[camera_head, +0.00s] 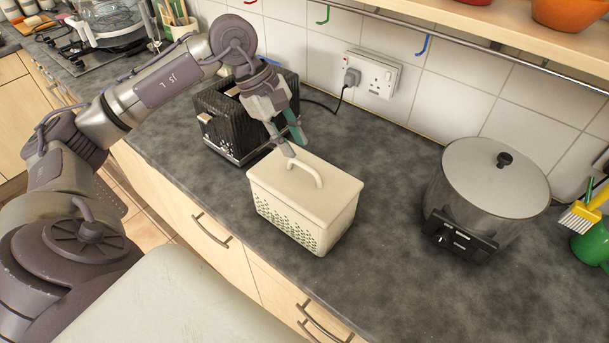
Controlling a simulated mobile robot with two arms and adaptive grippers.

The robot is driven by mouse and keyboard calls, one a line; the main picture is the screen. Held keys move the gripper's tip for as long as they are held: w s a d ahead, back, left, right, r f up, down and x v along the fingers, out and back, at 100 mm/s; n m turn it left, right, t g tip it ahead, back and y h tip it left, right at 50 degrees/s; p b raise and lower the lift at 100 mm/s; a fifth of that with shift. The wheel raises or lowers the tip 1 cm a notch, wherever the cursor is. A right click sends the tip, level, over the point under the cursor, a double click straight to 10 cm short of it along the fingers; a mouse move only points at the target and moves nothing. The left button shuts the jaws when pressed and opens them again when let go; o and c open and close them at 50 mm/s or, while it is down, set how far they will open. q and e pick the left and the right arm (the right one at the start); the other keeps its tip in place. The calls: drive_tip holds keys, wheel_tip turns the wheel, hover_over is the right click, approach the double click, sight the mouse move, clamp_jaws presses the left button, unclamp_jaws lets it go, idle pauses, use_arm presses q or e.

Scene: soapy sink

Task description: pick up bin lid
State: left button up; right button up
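A cream bin (292,223) with a perforated front stands on the dark worktop. Its cream lid (335,189) is on top and has an arched handle (313,168). My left gripper (294,146) is just above the back left of the lid, close to the handle's far end. Its two fingers are apart and nothing shows between them. I cannot tell whether a fingertip touches the lid. My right gripper is not in view.
A black toaster (222,124) stands close behind and left of the bin, partly hidden by my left arm. A lidded cooker (490,190) is to the right, with clear worktop (395,190) between. A plugged socket (371,75) is on the tiled wall.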

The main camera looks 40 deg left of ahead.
sight(304, 164)
use_arm(q)
drive_tip(key=shift+x, duration=0.85)
drive_tip(key=p+x, duration=0.3)
drive_tip(key=x, duration=0.1)
drive_tip(key=shift+s+d+f, duration=0.1)
drive_tip(key=shift+d+f, duration=0.1)
drive_tip(key=shift+f, duration=0.5)
clamp_jaws()
drive_tip(key=shift+r, duration=0.1)
